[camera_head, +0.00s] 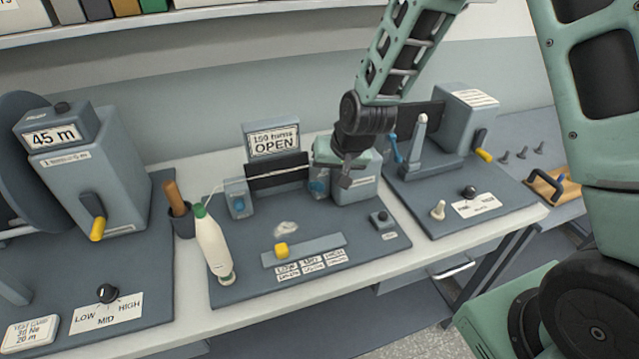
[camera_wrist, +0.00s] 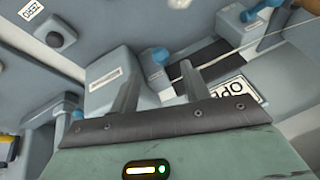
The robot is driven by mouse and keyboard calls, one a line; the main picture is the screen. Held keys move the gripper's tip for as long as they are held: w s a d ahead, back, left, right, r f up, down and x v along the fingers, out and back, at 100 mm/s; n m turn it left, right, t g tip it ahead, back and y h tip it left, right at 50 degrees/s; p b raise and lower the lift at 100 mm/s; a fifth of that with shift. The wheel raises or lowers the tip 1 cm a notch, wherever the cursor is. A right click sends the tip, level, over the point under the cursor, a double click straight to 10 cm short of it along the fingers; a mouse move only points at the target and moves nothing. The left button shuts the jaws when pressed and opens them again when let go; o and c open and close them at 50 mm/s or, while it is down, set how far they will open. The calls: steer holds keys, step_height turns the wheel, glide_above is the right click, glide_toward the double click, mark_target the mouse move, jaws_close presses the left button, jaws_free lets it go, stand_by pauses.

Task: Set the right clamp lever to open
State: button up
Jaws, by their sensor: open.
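The right clamp lever (camera_head: 318,186) is a blue handle on the middle station, at the left side of the grey right clamp block (camera_head: 356,188). In the wrist view the lever (camera_wrist: 157,58) shows its rounded blue end between my two fingers, apart from both as far as I can tell. My gripper (camera_head: 346,172) is open and empty, pointing down over the right clamp block. In the wrist view its fingers (camera_wrist: 158,74) stand apart on either side of the lever. The left clamp block (camera_head: 238,198) carries a similar blue knob. A sign (camera_head: 273,142) behind reads "150 turns OPEN".
A white bottle (camera_head: 213,245) and a cup with a brown handle (camera_head: 181,222) stand left. The right station has another blue lever (camera_head: 394,148) and a grey post (camera_head: 420,135).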

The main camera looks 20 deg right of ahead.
mark_target(321, 185)
steer(key=shift+p+x, duration=1)
steer(key=shift+x, duration=2.85)
jaws_close()
steer(key=shift+f, duration=0.15)
